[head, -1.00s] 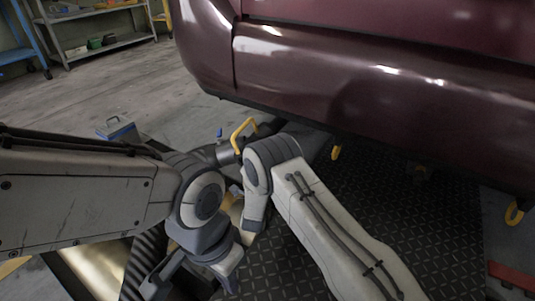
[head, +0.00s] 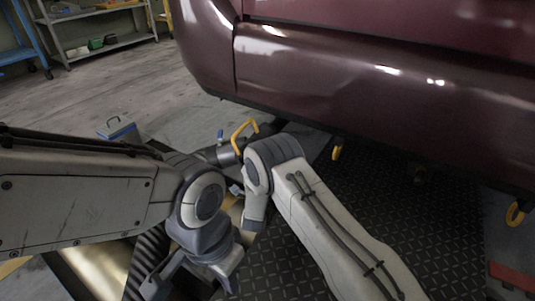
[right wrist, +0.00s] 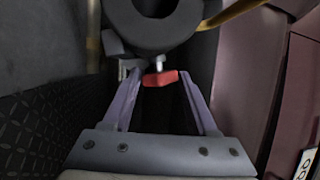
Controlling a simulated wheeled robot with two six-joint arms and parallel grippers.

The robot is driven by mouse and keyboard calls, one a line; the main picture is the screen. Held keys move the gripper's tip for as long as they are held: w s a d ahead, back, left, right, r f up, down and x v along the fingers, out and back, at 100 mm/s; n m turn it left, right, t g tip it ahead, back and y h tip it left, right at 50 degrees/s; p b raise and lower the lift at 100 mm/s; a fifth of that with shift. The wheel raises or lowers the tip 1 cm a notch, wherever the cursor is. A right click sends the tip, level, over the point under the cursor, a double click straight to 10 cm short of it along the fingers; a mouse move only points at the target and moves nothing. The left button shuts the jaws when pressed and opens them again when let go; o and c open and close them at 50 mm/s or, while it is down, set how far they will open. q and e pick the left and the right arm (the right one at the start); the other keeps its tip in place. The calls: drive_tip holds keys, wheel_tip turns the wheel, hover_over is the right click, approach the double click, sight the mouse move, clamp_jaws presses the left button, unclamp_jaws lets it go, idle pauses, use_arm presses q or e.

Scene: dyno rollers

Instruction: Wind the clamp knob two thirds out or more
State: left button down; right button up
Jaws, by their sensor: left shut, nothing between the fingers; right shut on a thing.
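The clamp knob (right wrist: 165,79) is a small red piece on a short pale metal stem under a dark round part (right wrist: 158,22) in the right wrist view. My right gripper (right wrist: 161,75) is shut on it, with one finger on each side. In the head view, my own right arm hides the knob and this gripper. My left gripper (head: 194,272) points down at the bottom of the head view, away from the knob. It is shut and empty, though its tips are hard to make out.
A yellow bent handle (head: 241,134) stands just beyond my right arm. The dark red car (head: 370,95) overhangs the black tread-plate floor (head: 420,235). A blue-grey box (head: 117,130) sits on the floor at left. Shelves (head: 95,35) stand far back, with open concrete before them.

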drive_tip(key=shift+a+r, duration=0.1)
drive_tip(key=shift+r, duration=0.1)
drive_tip(key=o, duration=1.4)
drive_tip(key=shift+c, duration=0.2)
drive_tip(key=shift+f, duration=0.1)
